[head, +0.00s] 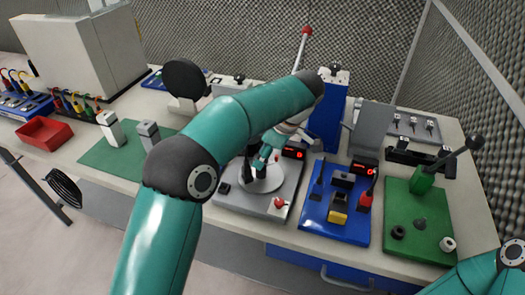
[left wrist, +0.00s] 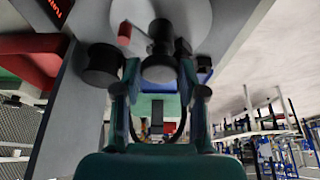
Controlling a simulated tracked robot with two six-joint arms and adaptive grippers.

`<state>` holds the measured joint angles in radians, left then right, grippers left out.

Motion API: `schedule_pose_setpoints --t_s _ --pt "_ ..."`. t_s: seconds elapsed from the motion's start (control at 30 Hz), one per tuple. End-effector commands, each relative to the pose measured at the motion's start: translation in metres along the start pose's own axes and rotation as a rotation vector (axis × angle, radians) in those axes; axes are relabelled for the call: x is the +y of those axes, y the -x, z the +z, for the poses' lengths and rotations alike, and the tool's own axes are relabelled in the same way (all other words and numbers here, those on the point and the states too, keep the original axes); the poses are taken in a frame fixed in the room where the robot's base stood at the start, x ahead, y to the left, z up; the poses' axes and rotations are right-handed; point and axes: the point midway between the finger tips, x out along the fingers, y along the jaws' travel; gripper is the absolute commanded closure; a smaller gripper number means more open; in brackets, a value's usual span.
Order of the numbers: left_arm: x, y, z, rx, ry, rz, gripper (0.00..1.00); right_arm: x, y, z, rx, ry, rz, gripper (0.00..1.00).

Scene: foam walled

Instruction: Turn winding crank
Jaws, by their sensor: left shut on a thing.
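The winding device is a grey box (head: 238,203) on the bench, with a pale round disc (head: 268,184) on top; the disc also shows at the top of the left wrist view (left wrist: 190,18). My left gripper (head: 262,163) is over the disc, reaching down, and my own arm hides part of the box. In the left wrist view my left gripper (left wrist: 160,82) has its fingers on either side of a dark round crank knob (left wrist: 159,66), and it is shut on it. My right arm shows only at the lower right corner; its gripper is out of view.
A red knob (head: 279,203) and a small red display (head: 293,152) are on the grey box. A blue panel (head: 335,222) with switches and a green panel (head: 420,225) with a lever stand to the right. A green mat (head: 108,155) lies to the left.

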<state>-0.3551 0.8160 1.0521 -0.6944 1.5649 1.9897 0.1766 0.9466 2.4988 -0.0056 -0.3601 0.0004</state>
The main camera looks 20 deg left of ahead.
Motion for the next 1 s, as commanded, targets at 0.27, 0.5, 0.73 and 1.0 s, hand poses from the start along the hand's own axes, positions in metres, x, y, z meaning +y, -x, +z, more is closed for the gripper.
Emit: schedule_pose_setpoints --t_s 0.27,0.5,0.73,1.0 --pt "0.002 0.002 -0.001 -0.002 0.128 -0.051 0.94 -0.006 0.016 0.0 0.0 0.0 0.0 0.34" --pt "0.003 0.002 -0.001 -0.002 0.239 -0.097 0.94 -0.01 0.028 0.0 0.0 0.0 0.0 0.34" --pt "0.004 0.002 -0.001 -0.003 0.345 -0.142 0.94 -0.015 0.04 0.0 0.0 0.0 0.0 0.34" --pt "0.004 0.002 -0.001 -0.003 0.47 -0.193 0.94 -0.02 0.055 0.0 0.0 0.0 0.0 0.34"
